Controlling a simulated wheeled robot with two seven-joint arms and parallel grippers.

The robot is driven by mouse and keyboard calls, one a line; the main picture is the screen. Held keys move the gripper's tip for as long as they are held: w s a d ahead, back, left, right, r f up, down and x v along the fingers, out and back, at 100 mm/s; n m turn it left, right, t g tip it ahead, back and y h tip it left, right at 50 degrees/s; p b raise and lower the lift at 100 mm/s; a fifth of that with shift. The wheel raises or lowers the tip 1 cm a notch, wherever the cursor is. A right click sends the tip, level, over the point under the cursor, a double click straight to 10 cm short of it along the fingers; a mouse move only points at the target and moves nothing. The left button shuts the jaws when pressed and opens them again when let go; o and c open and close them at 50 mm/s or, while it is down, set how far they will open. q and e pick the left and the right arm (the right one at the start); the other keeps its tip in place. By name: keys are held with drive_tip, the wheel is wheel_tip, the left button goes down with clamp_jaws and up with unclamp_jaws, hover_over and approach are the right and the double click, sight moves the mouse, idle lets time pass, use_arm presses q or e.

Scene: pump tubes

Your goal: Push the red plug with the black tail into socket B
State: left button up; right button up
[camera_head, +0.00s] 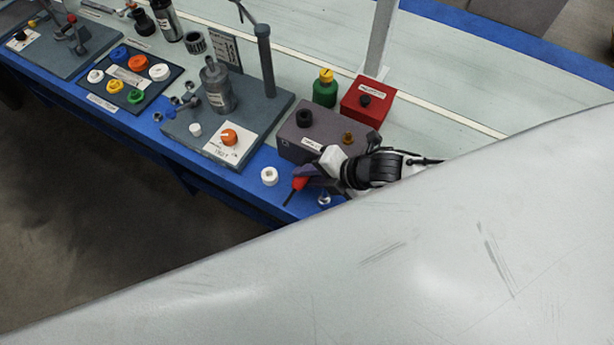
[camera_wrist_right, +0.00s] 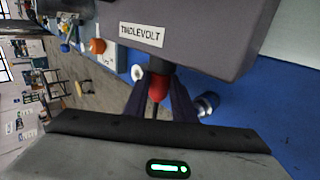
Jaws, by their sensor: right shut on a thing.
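The red plug (camera_head: 299,184) is between the fingers of my right gripper (camera_head: 308,176), at the front of the grey-purple box (camera_head: 325,128). Its thin black tail (camera_head: 288,198) points down and left. In the right wrist view the red plug (camera_wrist_right: 158,87) sits between the two dark fingertips (camera_wrist_right: 160,95), close under the box labelled "TINDLEVOLT" (camera_wrist_right: 215,45). A dark part shows between plug and box; I cannot tell whether it belongs to the plug or a socket, nor whether they touch. No socket lettering B is readable. My left gripper is not in view.
A white ring (camera_head: 269,176) stands on the blue table edge beside the gripper, and a small metal part (camera_head: 324,199) lies below it. A red box (camera_head: 364,101) and green bottle (camera_head: 325,90) stand behind. A large pale surface (camera_head: 400,260) hides the lower right.

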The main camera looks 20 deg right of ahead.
drive_tip(key=shift+w+d, duration=0.25)
drive_tip(key=shift+d, duration=0.1)
drive_tip(key=o, duration=1.1)
drive_tip(key=shift+s, duration=0.1)
drive_tip(key=p+v, duration=0.1)
drive_tip(key=v, duration=0.9)
drive_tip(key=shift+r, duration=0.15)
